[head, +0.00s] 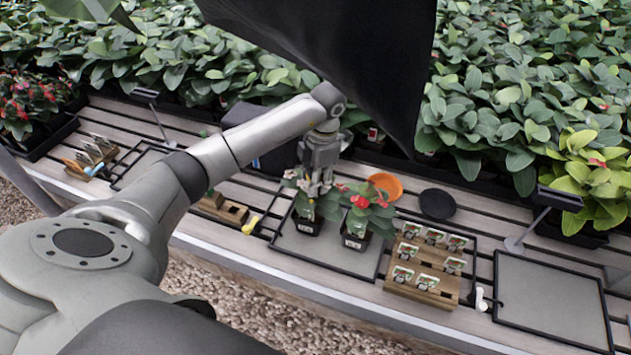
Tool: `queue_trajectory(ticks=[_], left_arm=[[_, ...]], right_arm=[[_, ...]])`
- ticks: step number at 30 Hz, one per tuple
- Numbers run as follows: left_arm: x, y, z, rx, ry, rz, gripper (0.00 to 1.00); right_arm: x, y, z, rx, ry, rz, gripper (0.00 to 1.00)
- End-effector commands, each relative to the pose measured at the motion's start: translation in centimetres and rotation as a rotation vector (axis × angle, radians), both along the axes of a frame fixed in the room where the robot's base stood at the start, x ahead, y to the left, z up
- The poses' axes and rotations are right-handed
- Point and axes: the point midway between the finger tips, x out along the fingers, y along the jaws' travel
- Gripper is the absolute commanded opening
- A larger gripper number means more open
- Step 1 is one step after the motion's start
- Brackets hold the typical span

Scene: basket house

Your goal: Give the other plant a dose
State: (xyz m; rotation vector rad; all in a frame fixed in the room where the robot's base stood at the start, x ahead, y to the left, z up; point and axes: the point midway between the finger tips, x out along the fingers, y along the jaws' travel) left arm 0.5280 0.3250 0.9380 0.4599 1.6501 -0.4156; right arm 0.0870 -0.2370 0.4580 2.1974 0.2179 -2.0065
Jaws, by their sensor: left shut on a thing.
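Two small potted plants stand side by side on the grey mat (348,258). The right plant (368,215) has red flowers and a dark pot with a white label. The left plant (304,212) has paler flowers and a similar dark pot. My left gripper (318,184) points down right over the left plant, its fingers among or in front of the leaves. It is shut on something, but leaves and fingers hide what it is. My right gripper is not in view.
A wooden rack (420,290) holds several small packets. An orange bowl (386,186) and a black dish (437,204) lie behind. A yellow object (251,225) lies by a wooden block (222,209). The right tray (550,300) is empty. Dense foliage lines the back.

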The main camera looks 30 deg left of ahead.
Motion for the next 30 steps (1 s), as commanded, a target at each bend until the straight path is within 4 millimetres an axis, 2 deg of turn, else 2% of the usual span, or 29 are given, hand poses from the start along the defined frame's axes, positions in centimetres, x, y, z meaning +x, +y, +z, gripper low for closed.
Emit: queue_trajectory(ticks=[1,15,30], left_arm=[[0.1,0.0,0.8,0.001,-0.002,0.000,0.11],[0.1,0.0,4.5,0.001,-0.003,0.000,0.11],[0.1,0.0,4.6,0.001,-0.003,0.001,0.11]], right_arm=[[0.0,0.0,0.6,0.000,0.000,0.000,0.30],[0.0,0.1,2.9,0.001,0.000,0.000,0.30],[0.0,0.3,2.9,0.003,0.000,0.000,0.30]])
